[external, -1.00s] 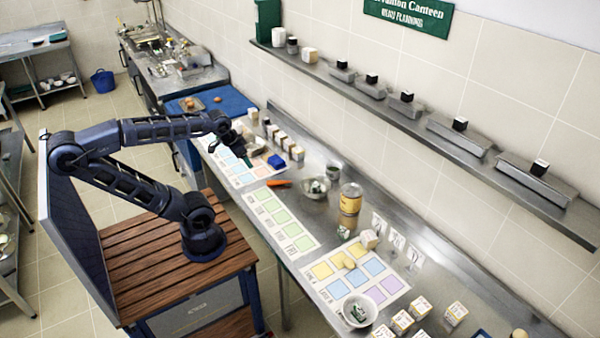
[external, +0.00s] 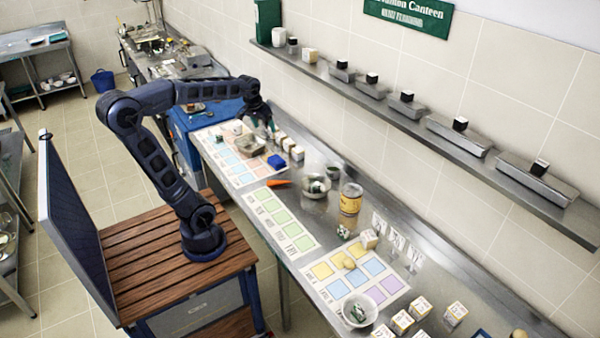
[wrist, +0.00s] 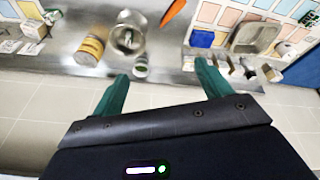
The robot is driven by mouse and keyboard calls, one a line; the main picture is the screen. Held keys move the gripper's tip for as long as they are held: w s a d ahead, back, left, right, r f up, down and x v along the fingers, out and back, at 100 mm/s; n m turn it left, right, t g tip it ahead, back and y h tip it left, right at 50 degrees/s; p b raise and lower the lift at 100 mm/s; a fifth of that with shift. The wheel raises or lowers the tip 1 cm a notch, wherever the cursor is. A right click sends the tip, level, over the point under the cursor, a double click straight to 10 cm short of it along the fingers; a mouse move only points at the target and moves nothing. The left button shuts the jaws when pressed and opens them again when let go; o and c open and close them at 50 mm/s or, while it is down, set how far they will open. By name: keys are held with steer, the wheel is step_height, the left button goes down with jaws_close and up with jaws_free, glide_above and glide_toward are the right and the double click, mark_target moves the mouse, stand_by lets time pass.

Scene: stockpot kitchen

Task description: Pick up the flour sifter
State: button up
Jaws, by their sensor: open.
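I cannot tell for sure which thing is the flour sifter. A small round metal-looking container (external: 333,172) stands near the wall edge of the steel counter, beside a bowl; in the wrist view it (wrist: 140,65) shows between and beyond my fingers. A larger yellow can with pale bands (external: 350,203) stands to its right; it also shows in the wrist view (wrist: 90,48). My gripper (external: 262,125) is open and empty above the far part of the counter, well away from both. Its two green fingers (wrist: 162,76) are spread wide in the wrist view.
A grey tray (external: 250,146), a blue block (external: 276,162) and several small boxes (external: 297,153) are near my gripper. A wall shelf (external: 420,122) runs above.

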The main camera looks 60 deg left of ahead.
steer(key=w+a+f+n+g, duration=0.1)
steer(key=w+a+n, duration=0.3)
steer(key=w+a, duration=0.95)
steer(key=n+g, duration=0.2)
steer(key=n, duration=0.7)
glide_above(237, 124)
steer(key=f, duration=2.6)
steer(key=shift+w+f, duration=0.3)
steer(key=shift+s+a+f, duration=0.15)
steer(key=shift+f, duration=0.4)
step_height(237, 124, down, 4)
steer(key=shift+f, duration=0.15)
steer(key=shift+a+f, duration=0.15)
steer(key=shift+f, duration=2.7)
